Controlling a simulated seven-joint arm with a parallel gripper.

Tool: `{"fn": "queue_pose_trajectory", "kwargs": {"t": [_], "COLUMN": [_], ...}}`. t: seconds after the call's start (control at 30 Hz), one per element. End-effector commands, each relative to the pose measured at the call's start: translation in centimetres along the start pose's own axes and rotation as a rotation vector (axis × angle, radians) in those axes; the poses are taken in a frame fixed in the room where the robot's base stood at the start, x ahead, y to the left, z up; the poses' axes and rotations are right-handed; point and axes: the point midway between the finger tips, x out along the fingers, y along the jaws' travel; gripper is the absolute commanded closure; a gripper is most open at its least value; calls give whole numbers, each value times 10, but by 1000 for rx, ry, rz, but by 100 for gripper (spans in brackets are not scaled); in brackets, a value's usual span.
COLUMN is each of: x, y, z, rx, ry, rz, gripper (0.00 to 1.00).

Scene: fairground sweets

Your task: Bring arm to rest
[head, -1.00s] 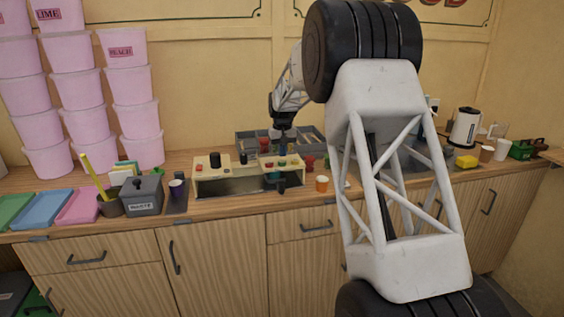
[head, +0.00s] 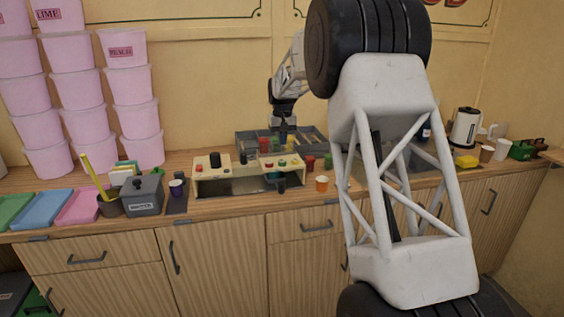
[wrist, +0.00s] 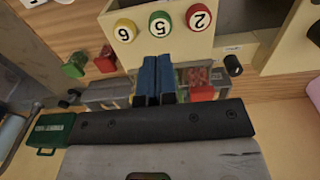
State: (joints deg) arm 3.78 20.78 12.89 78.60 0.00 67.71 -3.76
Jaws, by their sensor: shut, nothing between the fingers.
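My gripper (head: 283,139) hangs over the back of the counter in the head view, above the grey compartment tray. In the wrist view its two blue fingers (wrist: 157,60) lie side by side, shut, with nothing visible between them. Beyond the fingertips is the cream rack (wrist: 160,42) with round numbered caps in yellow, green and red. The rack (head: 205,174) also shows in the head view, in front of the gripper. My white and black arm links cover much of the right side of the head view.
The grey compartment tray (head: 245,140) sits behind the rack. An orange cup (head: 322,184) stands near the counter's front edge. A grey lidded box (head: 143,194) stands left. Stacked pink tubs (head: 132,88) rise at the back left. A kettle (head: 465,128) stands right.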

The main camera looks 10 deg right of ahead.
Motion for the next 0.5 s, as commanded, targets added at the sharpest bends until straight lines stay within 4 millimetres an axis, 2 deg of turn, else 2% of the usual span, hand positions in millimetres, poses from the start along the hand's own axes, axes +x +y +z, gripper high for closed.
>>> {"fn": "queue_pose_trajectory", "kwargs": {"t": [0.5], "x": [-4], "y": [0], "z": [3], "rx": [0], "ry": [1], "rz": [0], "gripper": [100]}}
